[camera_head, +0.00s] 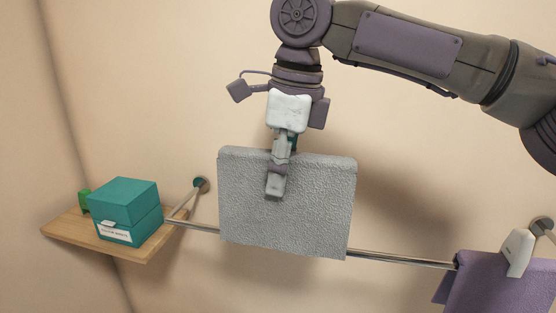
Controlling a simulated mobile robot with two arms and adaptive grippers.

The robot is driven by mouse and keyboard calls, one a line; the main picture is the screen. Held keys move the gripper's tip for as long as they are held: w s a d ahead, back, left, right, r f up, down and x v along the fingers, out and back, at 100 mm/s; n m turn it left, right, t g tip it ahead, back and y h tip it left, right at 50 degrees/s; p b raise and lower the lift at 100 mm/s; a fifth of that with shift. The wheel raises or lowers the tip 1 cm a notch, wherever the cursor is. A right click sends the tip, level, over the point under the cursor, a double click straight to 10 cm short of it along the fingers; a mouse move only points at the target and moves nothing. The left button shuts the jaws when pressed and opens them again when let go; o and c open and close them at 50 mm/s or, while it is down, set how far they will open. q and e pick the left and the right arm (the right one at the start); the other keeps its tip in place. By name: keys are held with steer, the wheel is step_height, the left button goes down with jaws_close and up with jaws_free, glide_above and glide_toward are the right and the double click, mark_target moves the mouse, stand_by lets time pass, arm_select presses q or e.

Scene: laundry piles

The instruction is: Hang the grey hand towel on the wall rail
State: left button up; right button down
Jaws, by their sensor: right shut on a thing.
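The grey hand towel (315,215) hangs from my right gripper (276,185), which is shut on its upper edge left of the middle. The towel is spread flat and nearly upright, in front of the wall rail (390,259) in this view. The rail runs across the wall and shows on both sides of the towel. The towel hides the rail's middle stretch, and I cannot tell whether the towel touches it. My left gripper is not in view.
A purple towel (495,285) hangs at the rail's right end with a white clip (517,252) on it. A teal box (124,205) and a small green object (84,201) sit on a wooden shelf (70,232) at the left. Bare rail shows between the two towels.

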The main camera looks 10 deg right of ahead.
steer(key=shift+w+d+r+p, duration=0.25)
steer(key=shift+w+p, duration=0.2)
steer(key=shift+w, duration=0.15)
steer(key=shift+w+d+f+b, duration=0.1)
steer(key=shift+w+f+b, duration=0.1)
steer(key=shift+f, duration=0.25)
steer(key=shift+w+f+b, duration=0.1)
steer(key=shift+f+b, duration=0.1)
steer(key=shift+f, duration=0.2)
steer(key=shift+f+b, duration=1.25)
steer(key=shift+f, duration=1.05)
step_height(320, 180, down, 8)
steer(key=b, duration=0.7)
steer(key=shift+f, duration=0.15)
steer(key=c, duration=0.7)
jaws_free()
steer(key=shift+s, duration=0.1)
steer(key=shift+o, duration=0.2)
